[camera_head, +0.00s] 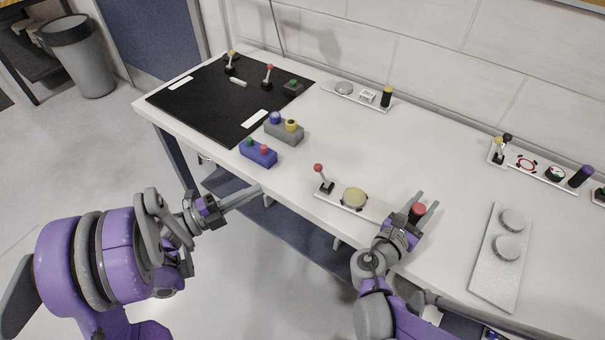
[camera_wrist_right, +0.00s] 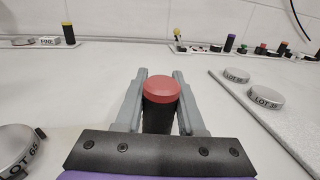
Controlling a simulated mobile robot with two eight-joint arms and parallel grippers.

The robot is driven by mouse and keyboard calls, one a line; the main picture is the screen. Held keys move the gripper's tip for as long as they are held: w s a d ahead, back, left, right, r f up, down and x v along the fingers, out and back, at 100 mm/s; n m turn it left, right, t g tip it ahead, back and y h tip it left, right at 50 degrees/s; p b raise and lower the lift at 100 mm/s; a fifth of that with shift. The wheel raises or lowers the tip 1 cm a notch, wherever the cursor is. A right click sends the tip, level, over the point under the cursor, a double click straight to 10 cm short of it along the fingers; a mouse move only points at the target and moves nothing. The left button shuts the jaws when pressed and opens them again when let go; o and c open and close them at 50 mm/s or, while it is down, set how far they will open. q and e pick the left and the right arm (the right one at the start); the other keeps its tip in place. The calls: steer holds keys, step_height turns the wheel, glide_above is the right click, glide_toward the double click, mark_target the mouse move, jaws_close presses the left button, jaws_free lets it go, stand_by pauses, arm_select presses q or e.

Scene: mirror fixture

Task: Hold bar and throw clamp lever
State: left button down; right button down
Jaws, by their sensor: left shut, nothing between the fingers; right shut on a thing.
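A black upright bar with a red top (camera_head: 417,209) stands at the right end of a pale strip fixture (camera_head: 369,211) at the table's front edge. My right gripper (camera_head: 428,204) is shut on this bar; the bar also shows between both fingers in the right wrist view (camera_wrist_right: 160,95). A clamp lever with a red ball (camera_head: 318,169) stands upright at the strip's left end, with a pale round disc (camera_head: 354,196) between lever and bar. My left gripper (camera_head: 258,189) is shut and empty near the front edge, left of the lever and apart from it.
A blue button box (camera_head: 258,153) and a grey button box (camera_head: 284,129) sit behind my left gripper. A black mat (camera_head: 205,105) with small levers lies at far left. A grey board with discs (camera_head: 491,272) lies at right. Other strips line the wall. The middle table is clear.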

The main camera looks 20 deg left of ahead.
arm_select(q)
steer(key=shift+s+f+m+g, duration=0.3)
steer(key=shift+s+f+m, duration=0.1)
steer(key=shift+s+f, duration=0.1)
steer(key=shift+w+d, duration=0.1)
steer(key=shift+d, duration=0.05)
glide_toward(322, 174)
steer(key=w+d, duration=0.1)
steer(key=w+r, duration=0.1)
steer(key=w, duration=0.1)
steer(key=w+d, duration=0.1)
steer(key=shift+w+d+r, duration=0.3)
steer(key=shift+d, duration=0.05)
